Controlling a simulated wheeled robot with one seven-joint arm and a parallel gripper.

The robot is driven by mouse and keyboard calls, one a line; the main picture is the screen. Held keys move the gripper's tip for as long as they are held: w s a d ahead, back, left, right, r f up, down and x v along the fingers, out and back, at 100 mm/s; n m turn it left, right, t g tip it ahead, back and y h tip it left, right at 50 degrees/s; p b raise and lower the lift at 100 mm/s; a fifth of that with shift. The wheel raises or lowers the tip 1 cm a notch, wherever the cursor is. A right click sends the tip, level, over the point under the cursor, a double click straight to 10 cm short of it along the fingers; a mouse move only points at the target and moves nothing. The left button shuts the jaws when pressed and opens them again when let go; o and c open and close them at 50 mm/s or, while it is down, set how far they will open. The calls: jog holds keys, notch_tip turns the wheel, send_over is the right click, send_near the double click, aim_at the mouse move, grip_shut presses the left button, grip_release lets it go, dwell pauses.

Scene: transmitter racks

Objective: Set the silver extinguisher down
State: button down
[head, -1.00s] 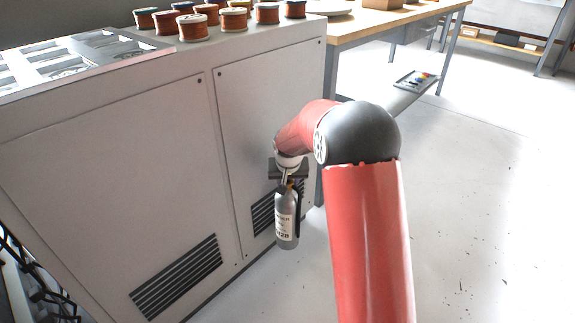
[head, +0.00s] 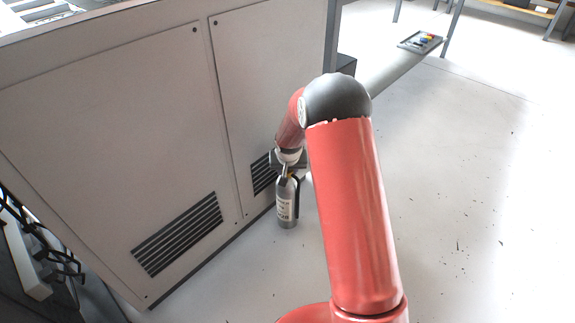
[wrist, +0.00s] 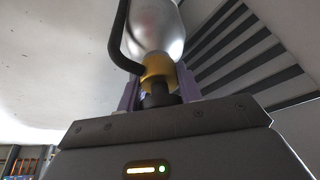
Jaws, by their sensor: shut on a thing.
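The silver extinguisher (head: 287,205) hangs upright below my gripper (head: 286,170) in the head view, close to the floor beside the grey cabinet. It has a white label and a black hose on its right side. I cannot tell whether its base touches the floor. In the wrist view, the extinguisher's silver body (wrist: 155,28) and brass neck show beyond my gripper (wrist: 160,95), with the black hose to the left. The gripper is shut on its neck.
The grey cabinet (head: 120,130) with slotted vents (head: 178,235) stands left of the extinguisher. Open floor (head: 460,200) lies to the right. Dark cables (head: 50,260) lie at the lower left.

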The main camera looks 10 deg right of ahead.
jog(key=shift+x, duration=0.8)
jog(key=shift+s+f, duration=0.15)
jog(key=c, duration=1.3)
grip_release()
jog(key=shift+s+f, duration=0.15)
jog(key=shift+f, duration=0.05)
jog(key=shift+c, duration=0.2)
jog(key=o, duration=0.4)
